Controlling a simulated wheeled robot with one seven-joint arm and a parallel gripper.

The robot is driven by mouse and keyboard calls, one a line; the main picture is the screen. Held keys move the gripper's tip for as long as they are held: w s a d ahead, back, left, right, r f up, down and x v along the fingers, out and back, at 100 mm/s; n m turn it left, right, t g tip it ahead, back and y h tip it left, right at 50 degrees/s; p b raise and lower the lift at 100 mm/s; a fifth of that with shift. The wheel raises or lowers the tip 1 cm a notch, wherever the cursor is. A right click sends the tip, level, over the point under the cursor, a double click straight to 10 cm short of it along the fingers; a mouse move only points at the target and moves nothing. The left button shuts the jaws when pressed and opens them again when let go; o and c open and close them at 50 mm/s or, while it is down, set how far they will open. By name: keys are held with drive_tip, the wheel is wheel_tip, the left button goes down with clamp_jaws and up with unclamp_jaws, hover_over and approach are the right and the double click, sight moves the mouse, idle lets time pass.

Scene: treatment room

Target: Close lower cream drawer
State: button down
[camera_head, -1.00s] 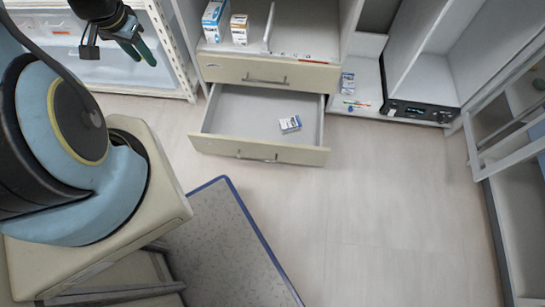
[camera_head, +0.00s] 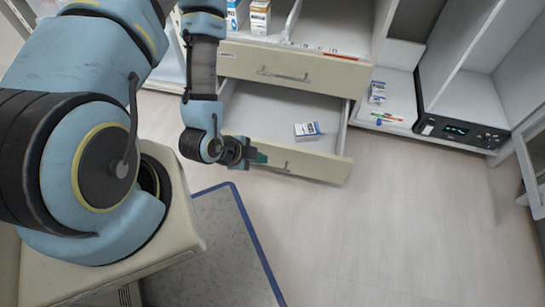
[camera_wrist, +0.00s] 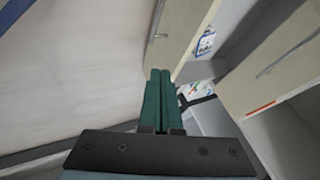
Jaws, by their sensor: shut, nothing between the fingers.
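The lower cream drawer (camera_head: 318,165) is pulled out below the shut upper cream drawer (camera_head: 290,70). A small white and blue box (camera_head: 307,131) lies inside it. My gripper (camera_head: 260,157) is at the left part of the lower drawer's front, close to its top edge. I cannot tell whether it touches. In the wrist view my green fingers (camera_wrist: 160,98) are together with nothing between them. The drawer front (camera_wrist: 163,30) with its handle stands just beyond them there. The left end of the drawer front is hidden behind my arm in the head view.
Boxes (camera_head: 260,16) stand on the shelf above the drawers. A black device (camera_head: 462,131) sits in the cabinet at right. A grey mat with a blue edge (camera_head: 240,215) lies in front. The floor (camera_head: 400,220) right of the mat is clear.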

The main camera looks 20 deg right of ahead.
drive_tip(key=b, duration=0.3)
approach(287, 153)
wheel_tip(287, 153, down, 4)
drive_tip(key=s, duration=0.2)
drive_tip(key=shift+w+d, duration=0.8)
drive_tip(key=shift+d, duration=0.15)
drive_tip(key=shift+w+d+b, duration=0.3)
drive_tip(key=shift+w+d, duration=0.1)
drive_tip(key=shift+w, duration=0.1)
drive_tip(key=shift+w+d, duration=0.1)
drive_tip(key=w+d+b, duration=0.2)
drive_tip(key=w+d, duration=1.3)
drive_tip(key=w, duration=0.3)
drive_tip(key=shift+w+b, duration=0.3)
drive_tip(key=shift+s, duration=0.1)
